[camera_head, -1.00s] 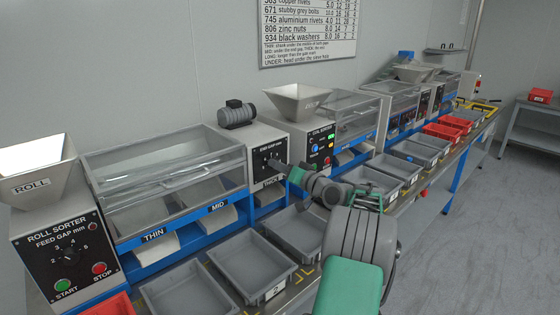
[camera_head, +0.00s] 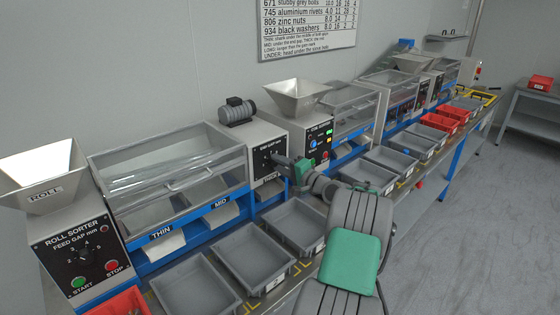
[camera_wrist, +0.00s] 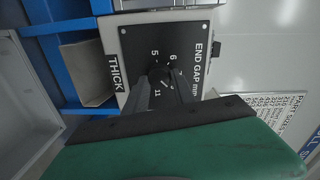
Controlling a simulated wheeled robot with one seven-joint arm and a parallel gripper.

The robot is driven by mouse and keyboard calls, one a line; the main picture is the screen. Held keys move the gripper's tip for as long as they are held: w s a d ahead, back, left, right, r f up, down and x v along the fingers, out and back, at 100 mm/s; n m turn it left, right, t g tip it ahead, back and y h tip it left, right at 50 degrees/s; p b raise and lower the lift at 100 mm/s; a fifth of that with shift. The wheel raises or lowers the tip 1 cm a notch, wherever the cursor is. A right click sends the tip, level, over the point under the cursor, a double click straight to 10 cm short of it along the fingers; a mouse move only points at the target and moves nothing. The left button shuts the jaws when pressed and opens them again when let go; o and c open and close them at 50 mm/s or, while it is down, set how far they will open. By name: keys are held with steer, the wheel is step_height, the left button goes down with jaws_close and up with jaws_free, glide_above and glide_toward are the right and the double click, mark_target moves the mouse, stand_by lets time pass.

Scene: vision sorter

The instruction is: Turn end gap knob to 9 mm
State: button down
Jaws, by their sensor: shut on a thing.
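The end gap panel (camera_wrist: 190,48) is black with white lettering and shows sideways in the wrist view, with numbers including 5, 6 and 11 readable. Its dark round end gap knob (camera_wrist: 159,74) is near the panel's middle. My gripper (camera_wrist: 172,88) is shut on the knob, and its fingers cover part of the dial. Where the knob points is too small and dark to read. In the head view the end gap panel (camera_head: 266,156) is on the grey box between the roll sorter and the coil sorter, and my gripper (camera_head: 284,161) reaches its right side.
The roll sorter's feed gap panel (camera_head: 82,256) with its own knob and buttons is at the left. The coil sorter panel (camera_head: 319,143) is close to the right of my gripper. Grey bins (camera_head: 253,263) line the bench below my arm. A wall chart (camera_head: 305,25) hangs above.

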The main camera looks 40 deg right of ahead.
steer(key=shift+m, duration=0.4)
steer(key=c, duration=1)
jaws_free()
steer(key=shift+c, duration=0.2)
steer(key=s, duration=0.7)
steer(key=shift+s+d+r, duration=0.15)
steer(key=shift+s, duration=0.25)
